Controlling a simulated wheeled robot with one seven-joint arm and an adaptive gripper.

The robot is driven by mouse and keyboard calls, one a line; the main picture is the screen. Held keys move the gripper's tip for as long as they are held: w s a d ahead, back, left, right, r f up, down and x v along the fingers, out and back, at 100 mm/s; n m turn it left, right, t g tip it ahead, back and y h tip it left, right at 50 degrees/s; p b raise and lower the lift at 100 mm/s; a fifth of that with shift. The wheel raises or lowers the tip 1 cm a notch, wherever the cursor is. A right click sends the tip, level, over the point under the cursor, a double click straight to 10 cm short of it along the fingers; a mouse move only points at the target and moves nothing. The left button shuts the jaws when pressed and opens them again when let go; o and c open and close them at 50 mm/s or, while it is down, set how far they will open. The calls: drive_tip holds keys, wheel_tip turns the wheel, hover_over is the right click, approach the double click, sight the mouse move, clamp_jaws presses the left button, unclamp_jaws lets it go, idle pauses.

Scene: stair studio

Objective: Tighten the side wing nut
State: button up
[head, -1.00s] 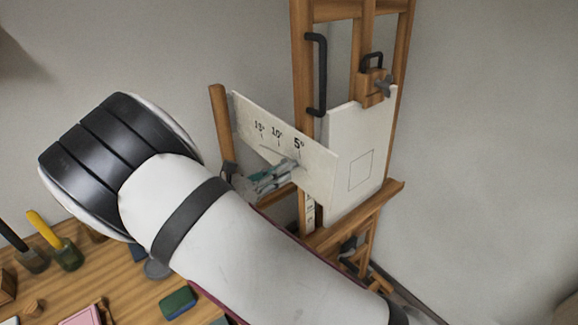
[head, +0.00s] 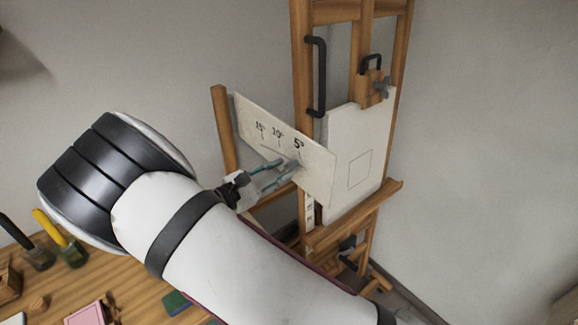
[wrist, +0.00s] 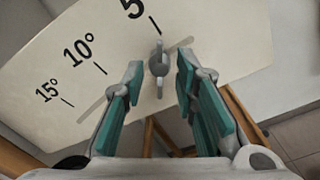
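The side wing nut (wrist: 158,60) is a grey metal piece on the slotted white angle plate (wrist: 225,25), close to the 5° mark. In the wrist view its wings stand roughly upright. My gripper (wrist: 159,68) is open, with one teal finger on each side of the wing nut and a visible gap on both sides. In the head view my gripper (head: 276,172) points at the angle plate (head: 318,165) from the left. The wing nut is small and hard to make out there. Contact between fingers and nut does not show.
The wooden easel (head: 304,110) holds a white panel (head: 345,190) and has a black handle (head: 319,75) and a top clamp (head: 370,88). A wooden table (head: 80,280) at lower left carries jars, a pink item and a green block.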

drive_tip(key=v, duration=0.6)
idle(0.3)
drive_tip(key=shift+s, duration=0.1)
